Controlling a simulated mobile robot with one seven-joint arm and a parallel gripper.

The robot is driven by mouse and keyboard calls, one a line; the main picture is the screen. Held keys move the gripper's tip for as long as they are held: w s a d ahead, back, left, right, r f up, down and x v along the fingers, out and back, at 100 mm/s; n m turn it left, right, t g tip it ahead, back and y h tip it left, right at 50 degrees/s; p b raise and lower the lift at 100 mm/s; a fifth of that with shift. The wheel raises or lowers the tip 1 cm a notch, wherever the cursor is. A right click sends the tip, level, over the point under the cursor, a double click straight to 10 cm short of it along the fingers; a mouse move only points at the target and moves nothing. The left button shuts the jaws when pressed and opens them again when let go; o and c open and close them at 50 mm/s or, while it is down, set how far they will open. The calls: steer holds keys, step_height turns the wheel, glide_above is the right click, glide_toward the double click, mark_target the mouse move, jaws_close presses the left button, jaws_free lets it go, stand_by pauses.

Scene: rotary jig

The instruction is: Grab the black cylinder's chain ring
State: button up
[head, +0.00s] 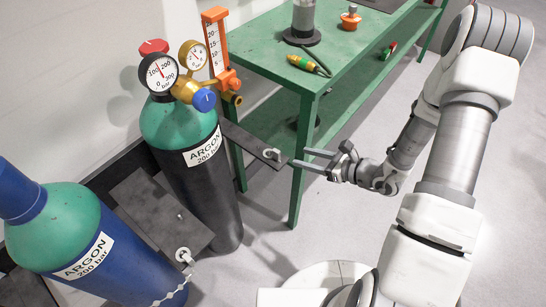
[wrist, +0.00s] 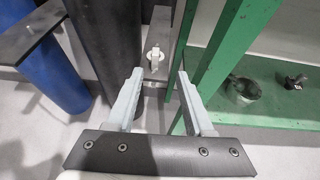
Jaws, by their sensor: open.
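The black cylinder (head: 207,190) with a green shoulder and an ARGON label stands upright left of the green bench; its dark body also shows in the wrist view (wrist: 104,45). A small pale ring (head: 272,154) sits at the end of a dark bracket plate (head: 245,141) to the cylinder's right. In the wrist view the ring (wrist: 154,55) appears ahead of and between my fingertips, nearer the left one. My gripper (head: 303,158) is open and empty, its fingers pointing left at the ring with a small gap. It also shows open in the wrist view (wrist: 160,76).
The green bench (head: 300,70) stands close behind my gripper, its leg (head: 300,160) near the fingers. A blue cylinder (head: 110,265) stands at lower left, with another ring and chain (head: 184,255) beside it. Gauges and a blue knob (head: 204,99) top the black cylinder. Floor at right is clear.

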steer(key=b, duration=0.2)
glide_toward(266, 153)
steer(key=w+a, duration=0.2)
steer(key=w, duration=0.1)
steer(key=shift+a+f, duration=0.15)
steer(key=shift+a, duration=0.15)
steer(key=shift+s+a+r+b+x, duration=0.1)
steer(key=shift+a+r+b+x, duration=0.1)
steer(key=shift+x, duration=0.7)
steer(key=shift+s+a+r+b+x, duration=0.1)
steer(key=shift+b+x, duration=0.15)
steer(key=shift+x, duration=0.65)
steer(key=shift+s+a+r+b+x, duration=0.1)
steer(key=shift+b+x, duration=0.1)
steer(key=shift+x, duration=0.7)
jaws_close()
